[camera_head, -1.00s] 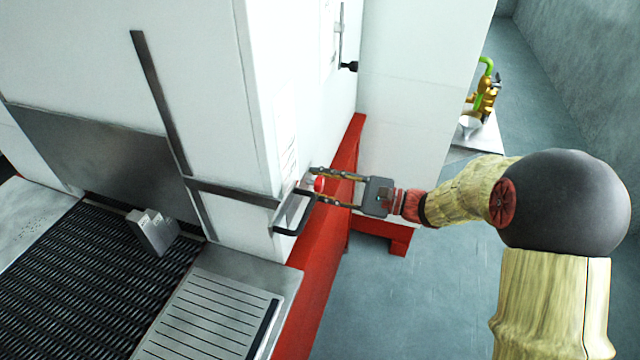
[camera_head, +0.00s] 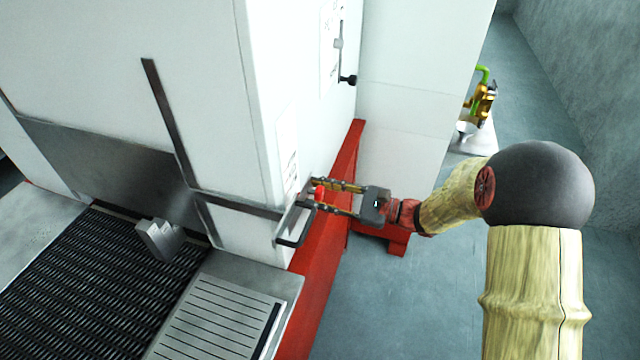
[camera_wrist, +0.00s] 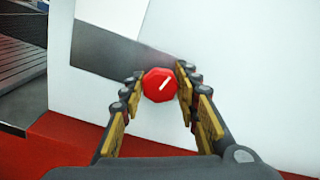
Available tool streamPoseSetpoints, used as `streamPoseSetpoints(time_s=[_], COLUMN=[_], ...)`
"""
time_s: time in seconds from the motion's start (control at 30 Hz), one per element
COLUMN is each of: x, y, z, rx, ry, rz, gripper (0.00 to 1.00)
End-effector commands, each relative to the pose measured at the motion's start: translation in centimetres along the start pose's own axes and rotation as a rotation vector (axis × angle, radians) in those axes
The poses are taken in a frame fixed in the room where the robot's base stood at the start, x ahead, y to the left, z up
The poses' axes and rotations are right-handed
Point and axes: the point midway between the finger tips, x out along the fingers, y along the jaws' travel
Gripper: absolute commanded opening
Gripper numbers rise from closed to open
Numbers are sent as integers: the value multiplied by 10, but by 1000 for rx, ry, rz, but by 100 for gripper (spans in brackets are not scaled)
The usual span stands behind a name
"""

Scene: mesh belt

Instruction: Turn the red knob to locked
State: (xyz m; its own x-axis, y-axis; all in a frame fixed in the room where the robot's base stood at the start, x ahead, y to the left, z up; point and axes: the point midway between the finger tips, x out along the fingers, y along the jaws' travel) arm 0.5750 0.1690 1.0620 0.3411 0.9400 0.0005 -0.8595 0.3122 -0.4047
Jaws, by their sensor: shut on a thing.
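I cannot read any markings around the knob.
A dark U-shaped handle (camera_head: 296,226) stands out just left of the knob. A black-tipped lever (camera_head: 347,80) is on the wall above. The dark mesh belt (camera_head: 75,275) and a slatted metal plate (camera_head: 222,318) lie at lower left. The floor at right is clear.

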Motion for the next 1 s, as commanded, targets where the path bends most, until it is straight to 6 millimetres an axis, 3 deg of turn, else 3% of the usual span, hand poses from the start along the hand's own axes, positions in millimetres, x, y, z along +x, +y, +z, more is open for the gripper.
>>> streamPoseSetpoints(time_s=[1.0], x=[0], y=[-2], z=[3], rx=[962], ry=[2], rz=[0], gripper=[6])
